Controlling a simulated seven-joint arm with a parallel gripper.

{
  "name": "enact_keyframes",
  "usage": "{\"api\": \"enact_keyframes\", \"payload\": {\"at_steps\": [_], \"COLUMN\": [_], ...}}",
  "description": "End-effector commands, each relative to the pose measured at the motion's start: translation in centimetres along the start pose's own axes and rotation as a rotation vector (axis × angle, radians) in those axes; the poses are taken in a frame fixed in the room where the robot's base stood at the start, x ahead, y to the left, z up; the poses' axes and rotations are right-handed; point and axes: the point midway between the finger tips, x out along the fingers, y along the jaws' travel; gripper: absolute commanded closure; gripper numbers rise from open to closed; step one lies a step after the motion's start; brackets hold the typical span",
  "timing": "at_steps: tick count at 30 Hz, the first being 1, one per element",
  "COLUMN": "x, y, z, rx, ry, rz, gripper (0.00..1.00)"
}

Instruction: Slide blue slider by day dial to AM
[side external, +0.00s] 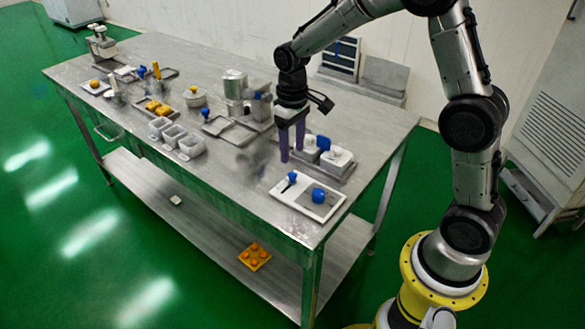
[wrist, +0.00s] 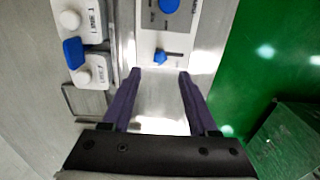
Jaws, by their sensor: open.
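A white panel (side external: 281,193) lies on the steel table near its right end. It carries a small blue slider (side external: 292,177) and a round blue dial (side external: 319,195). In the wrist view the slider (wrist: 160,56) sits below the dial (wrist: 169,5), which is cut off by the top edge. The labels on the panel are too small to read. My gripper (side external: 291,158) points down above the table beside the panel, with its purple fingers apart and empty. In the wrist view the fingertips (wrist: 160,72) are just short of the slider, one to each side, apart from it.
Two white units (side external: 338,158) marked LINE, with a blue lever (side external: 323,143), stand beside the panel; they show at the left in the wrist view (wrist: 92,72). White containers (side external: 191,146), trays and other fittings fill the table farther left. The table's front edge is near the panel.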

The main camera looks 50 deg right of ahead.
Motion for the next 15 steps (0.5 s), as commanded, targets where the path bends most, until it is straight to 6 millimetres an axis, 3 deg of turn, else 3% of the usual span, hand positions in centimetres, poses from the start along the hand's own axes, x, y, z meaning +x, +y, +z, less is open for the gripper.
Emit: {"api": "enact_keyframes", "payload": {"at_steps": [6, 15], "x": [4.2, 6.9], "y": [0.0, 0.0], "z": [0.1, 0.0], "rx": [0.000, 0.000], "ry": [-0.003, 0.000], "rz": [0.000, 0.000], "gripper": [0.40, 0.40]}}
